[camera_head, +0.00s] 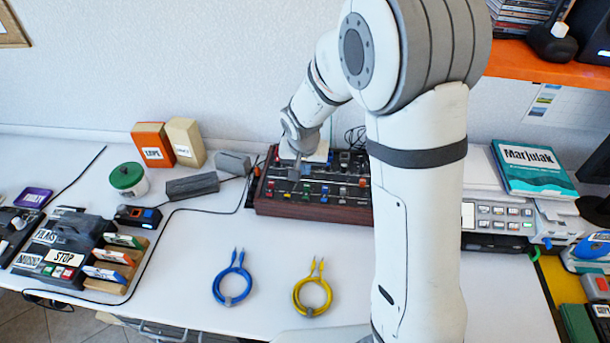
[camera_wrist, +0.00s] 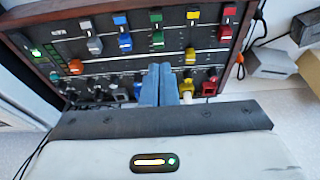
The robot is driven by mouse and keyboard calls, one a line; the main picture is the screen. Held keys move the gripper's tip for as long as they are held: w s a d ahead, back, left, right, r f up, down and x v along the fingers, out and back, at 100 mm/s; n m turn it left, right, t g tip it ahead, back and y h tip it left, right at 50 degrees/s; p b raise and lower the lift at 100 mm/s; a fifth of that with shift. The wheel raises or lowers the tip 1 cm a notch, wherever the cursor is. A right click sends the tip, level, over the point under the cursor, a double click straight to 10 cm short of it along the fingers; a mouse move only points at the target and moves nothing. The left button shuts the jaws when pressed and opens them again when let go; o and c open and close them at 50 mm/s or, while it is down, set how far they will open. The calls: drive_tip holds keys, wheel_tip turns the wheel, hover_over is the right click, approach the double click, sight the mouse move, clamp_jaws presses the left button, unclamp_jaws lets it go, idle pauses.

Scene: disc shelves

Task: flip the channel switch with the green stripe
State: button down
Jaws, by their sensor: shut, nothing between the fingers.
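The dark mixer box with wooden sides (camera_head: 312,210) sits on the white table, and my gripper (camera_head: 296,173) is over its left part. In the wrist view, the green-stripe channel switch (camera_wrist: 157,39) lies below a green label (camera_wrist: 156,16), in the middle of a row of coloured switches. My gripper (camera_wrist: 160,68) is shut and empty. Its fingertips show just below the green switch in the picture; I cannot tell whether they touch the panel.
The blue switch (camera_wrist: 124,42) is left of green, and the yellow switch (camera_wrist: 190,57), set lower than the others, is right. A red switch (camera_wrist: 225,33) is farther right. Blue (camera_head: 232,282) and yellow (camera_head: 312,290) cables lie on clear table in front of the mixer.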

drive_tip(key=v, duration=0.7)
drive_tip(key=shift+w+r, duration=0.3)
drive_tip(key=shift+r, duration=0.15)
